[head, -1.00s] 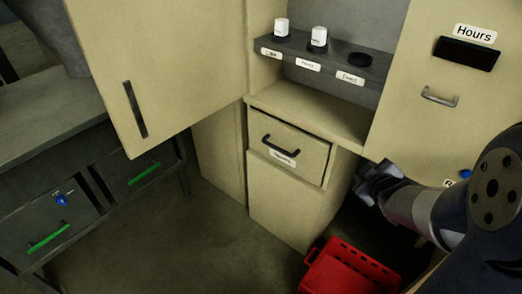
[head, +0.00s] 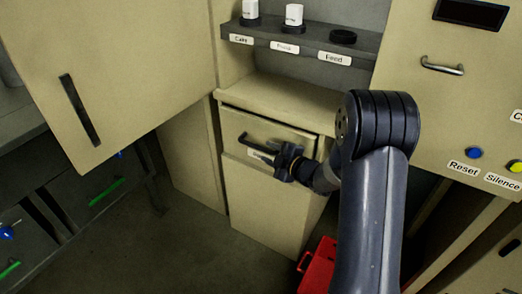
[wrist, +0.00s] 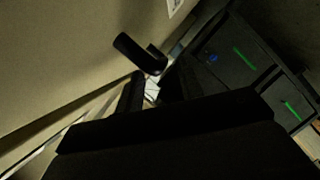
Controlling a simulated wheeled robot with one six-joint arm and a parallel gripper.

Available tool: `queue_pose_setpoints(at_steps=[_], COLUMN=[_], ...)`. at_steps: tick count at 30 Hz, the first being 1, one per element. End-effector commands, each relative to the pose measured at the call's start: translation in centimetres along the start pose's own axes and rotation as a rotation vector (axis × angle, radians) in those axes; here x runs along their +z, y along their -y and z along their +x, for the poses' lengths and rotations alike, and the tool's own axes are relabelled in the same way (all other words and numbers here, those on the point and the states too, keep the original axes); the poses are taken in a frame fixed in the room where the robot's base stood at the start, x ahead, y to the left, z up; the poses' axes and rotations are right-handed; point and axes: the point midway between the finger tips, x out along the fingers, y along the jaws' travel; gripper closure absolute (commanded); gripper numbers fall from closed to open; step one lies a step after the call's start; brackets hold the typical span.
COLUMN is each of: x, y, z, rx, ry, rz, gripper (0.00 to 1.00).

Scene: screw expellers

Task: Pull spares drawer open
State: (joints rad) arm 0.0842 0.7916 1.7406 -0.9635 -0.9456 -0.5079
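The spares drawer (head: 295,138) is the beige drawer under the counter in the head view, with a black bar handle (head: 244,139) on its front. Its label is partly covered by my gripper and too blurred to read. The drawer front looks about flush with the cabinet. My gripper (head: 284,160) is in front of the drawer, at the right part of the handle, which it partly hides. In the wrist view the black handle (wrist: 140,54) shows just beyond my fingertips (wrist: 155,82). The fingers look apart, with nothing clearly held between them.
A red crate (head: 316,270) is on the floor below, partly behind my arm. A beige cabinet door (head: 120,70) hangs on the left. A shelf (head: 350,58) with white-topped knobs is above the counter. A panel with buttons (head: 474,153) is at right.

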Motion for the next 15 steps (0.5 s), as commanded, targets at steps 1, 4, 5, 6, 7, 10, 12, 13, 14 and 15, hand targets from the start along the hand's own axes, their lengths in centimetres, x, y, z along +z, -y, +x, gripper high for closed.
queue_pose_setpoints(at_steps=[1, 4, 5, 6, 7, 10, 12, 13, 14, 15], x=[0.0, 0.0, 0.0, 0.0, 0.0, 0.0, 0.0, 0.0, 0.0, 0.0], y=[0.1, 0.1, 0.1, 0.1, 0.1, 0.0, 0.0, 0.0, 0.0, 0.0], z=[1.0, 2.5, 2.9, 3.3, 3.6, 4.2, 4.4, 4.4, 4.4, 4.4], rx=[0.000, -0.001, 0.000, 0.000, 0.000, 0.001, 0.000, 0.000, 0.001, 0.001], ry=[-0.002, -0.002, -0.001, 0.000, 0.001, 0.001, 0.001, 0.002, 0.002, 0.002], rz=[-0.001, 0.000, 0.000, 0.000, 0.000, 0.001, 0.001, 0.001, 0.001, 0.001], gripper=[0.64, 0.64, 0.64, 0.64, 0.64, 0.64, 0.64, 0.64, 0.64, 0.64])
